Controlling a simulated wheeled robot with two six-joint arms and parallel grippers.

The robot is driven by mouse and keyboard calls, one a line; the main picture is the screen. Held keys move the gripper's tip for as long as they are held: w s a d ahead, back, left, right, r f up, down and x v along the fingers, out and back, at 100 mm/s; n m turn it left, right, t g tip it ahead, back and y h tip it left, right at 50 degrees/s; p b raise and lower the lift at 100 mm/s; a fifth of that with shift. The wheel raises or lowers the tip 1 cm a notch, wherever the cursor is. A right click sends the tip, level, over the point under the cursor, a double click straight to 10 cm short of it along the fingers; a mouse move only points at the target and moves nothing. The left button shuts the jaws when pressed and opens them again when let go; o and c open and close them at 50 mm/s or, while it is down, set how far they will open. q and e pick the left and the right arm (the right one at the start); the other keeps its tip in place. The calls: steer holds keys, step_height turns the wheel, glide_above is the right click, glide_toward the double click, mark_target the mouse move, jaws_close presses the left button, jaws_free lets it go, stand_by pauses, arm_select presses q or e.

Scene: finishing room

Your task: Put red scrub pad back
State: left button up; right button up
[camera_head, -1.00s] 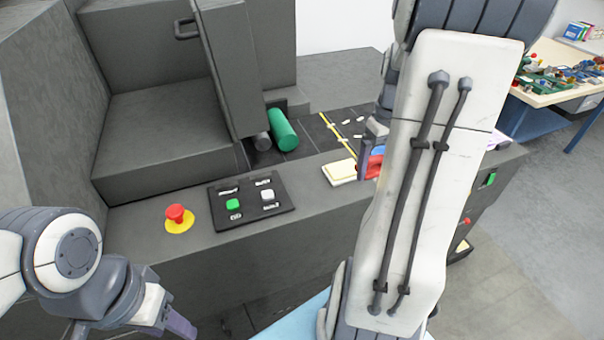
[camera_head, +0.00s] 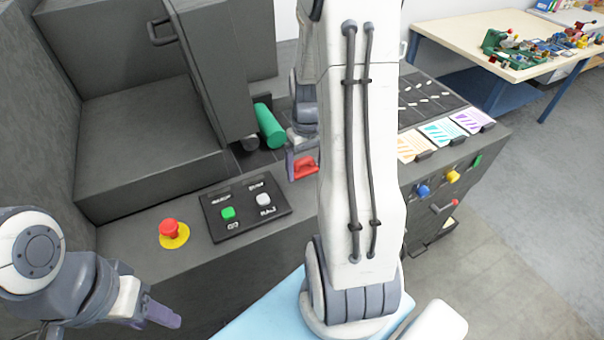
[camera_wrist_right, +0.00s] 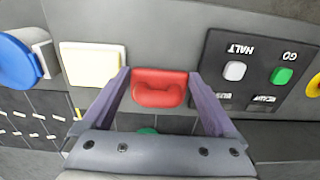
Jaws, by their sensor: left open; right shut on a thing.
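The red scrub pad (camera_head: 306,167) is between the fingers of my right gripper (camera_head: 297,160), over the machine's front ledge to the right of the button panel. In the right wrist view the red pad (camera_wrist_right: 160,96) sits between the two purple fingertips of the right gripper (camera_wrist_right: 160,78), which is shut on it. I cannot tell whether the pad touches the ledge. A cream block (camera_wrist_right: 93,65) lies to the left of the pad in that view; my right arm hides it in the head view. My left gripper (camera_head: 163,318) is open and empty at the lower left.
The button panel (camera_head: 244,207) and a red stop button (camera_head: 168,228) are on the ledge. A green cylinder (camera_head: 269,125) lies behind the pad. A blue round thing (camera_wrist_right: 15,62) is beyond the cream block. Coloured cards (camera_head: 445,131) stand at right. Ledge between panel and pad is clear.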

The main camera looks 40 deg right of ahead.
mark_target(303, 171)
steer(key=shift+w+a+f, duration=0.2)
steer(key=shift+a, duration=0.05)
steer(key=shift+f, duration=0.3)
step_height(303, 171, down, 2)
steer(key=shift+f+p, duration=0.2)
steer(key=shift+p, duration=0.35)
steer(key=shift+f, duration=0.55)
